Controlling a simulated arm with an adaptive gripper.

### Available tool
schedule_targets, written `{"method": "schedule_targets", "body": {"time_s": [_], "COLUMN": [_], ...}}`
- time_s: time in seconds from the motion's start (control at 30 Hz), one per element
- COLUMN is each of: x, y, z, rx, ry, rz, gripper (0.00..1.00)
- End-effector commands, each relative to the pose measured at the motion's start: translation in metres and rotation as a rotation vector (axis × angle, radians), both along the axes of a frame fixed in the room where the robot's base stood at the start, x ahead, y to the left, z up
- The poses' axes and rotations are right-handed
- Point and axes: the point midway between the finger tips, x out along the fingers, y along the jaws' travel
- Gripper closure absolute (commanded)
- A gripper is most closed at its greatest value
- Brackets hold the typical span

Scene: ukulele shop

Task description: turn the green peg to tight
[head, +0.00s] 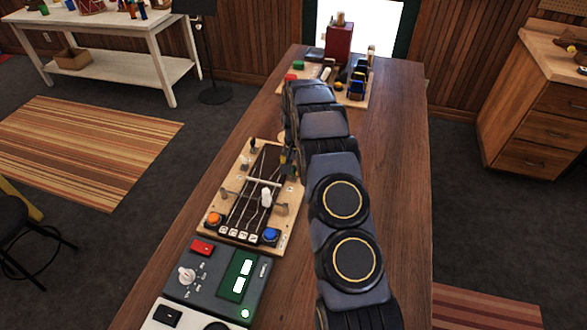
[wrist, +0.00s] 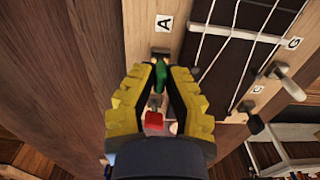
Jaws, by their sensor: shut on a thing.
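The green peg (wrist: 160,75) shows in the wrist view at the edge of the wooden board, just below a label with the letter A (wrist: 165,22). My gripper (wrist: 159,84) has yellow fingers with dark pads, one on each side of the green peg, and is shut on it. In the head view the stringed board (head: 238,230) lies on the long table, and my arm hides the green peg there.
A light peg (wrist: 289,84) and a black peg (wrist: 254,123) stand along another edge of the board. A dark box (head: 212,285) with a knob, a red button and green displays sits in front of the board. The table's right side (head: 395,150) is clear.

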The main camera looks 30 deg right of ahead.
Motion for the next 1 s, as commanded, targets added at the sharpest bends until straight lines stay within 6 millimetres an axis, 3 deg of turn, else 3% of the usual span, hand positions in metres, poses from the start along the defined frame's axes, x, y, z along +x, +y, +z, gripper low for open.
{"method": "schedule_targets", "body": {"time_s": [0.37,1.0], "x": [-0.0003,-0.0004], "y": [-0.0004,-0.0005], "z": [-0.0022,-0.0023], "rx": [-0.001,-0.001], "ry": [0.001,0.0], "rz": [0.124,0.705], "gripper": [1.0,1.0]}}
